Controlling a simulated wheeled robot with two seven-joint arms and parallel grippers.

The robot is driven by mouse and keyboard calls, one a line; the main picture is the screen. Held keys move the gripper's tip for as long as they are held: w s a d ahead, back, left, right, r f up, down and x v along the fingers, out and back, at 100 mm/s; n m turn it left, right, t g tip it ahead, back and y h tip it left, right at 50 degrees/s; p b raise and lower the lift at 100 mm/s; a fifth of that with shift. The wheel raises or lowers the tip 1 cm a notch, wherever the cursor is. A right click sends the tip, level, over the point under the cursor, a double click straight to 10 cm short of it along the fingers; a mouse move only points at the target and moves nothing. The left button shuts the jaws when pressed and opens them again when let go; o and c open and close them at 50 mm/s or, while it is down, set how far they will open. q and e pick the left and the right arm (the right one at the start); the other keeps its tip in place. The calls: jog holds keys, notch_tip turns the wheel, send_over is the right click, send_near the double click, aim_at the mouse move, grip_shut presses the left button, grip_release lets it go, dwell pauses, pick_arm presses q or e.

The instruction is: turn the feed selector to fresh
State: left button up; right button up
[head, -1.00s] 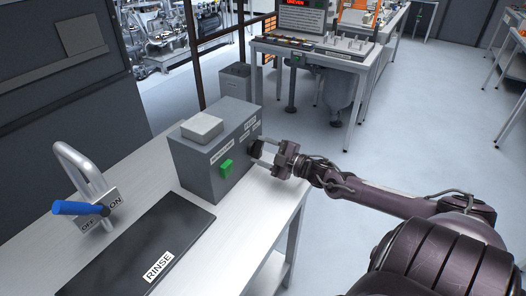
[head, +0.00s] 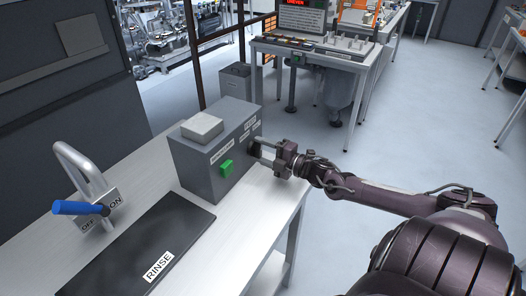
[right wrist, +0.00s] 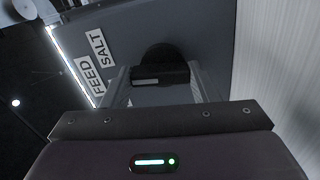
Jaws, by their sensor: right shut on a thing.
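The grey hopper box (head: 198,165) stands on the bench, with a black round selector knob (head: 253,149) on its right side, partly hidden by my fingers. In the right wrist view, the knob (right wrist: 160,58) has a bar-shaped grip with a pale mark, between my two fingers. Labels reading FEED (right wrist: 90,77) and SALT (right wrist: 101,45) are beside it; no FRESH label is readable there. My right gripper (head: 264,153) is shut on the knob from the right. My left gripper is not in view.
A green button (head: 226,167) is on the box's front. A blue-handled ON/OFF lever (head: 78,208) and a dark RINSE mat (head: 130,250) are on the bench (head: 245,215). Another table with a screen (head: 305,20) stands behind. The floor to the right is clear.

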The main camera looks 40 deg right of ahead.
jog(key=n, duration=0.4)
jog(key=shift+n, duration=0.3)
jog(key=shift+a+f+n+b, duration=0.1)
jog(key=shift+n+b, duration=0.4)
jog(key=shift+n, duration=1.4)
jog(key=o, duration=1)
jog(key=shift+s, duration=0.15)
jog(key=shift+p+v, duration=1)
jog(key=shift+v, duration=2.75)
jog(key=shift+s, duration=0.1)
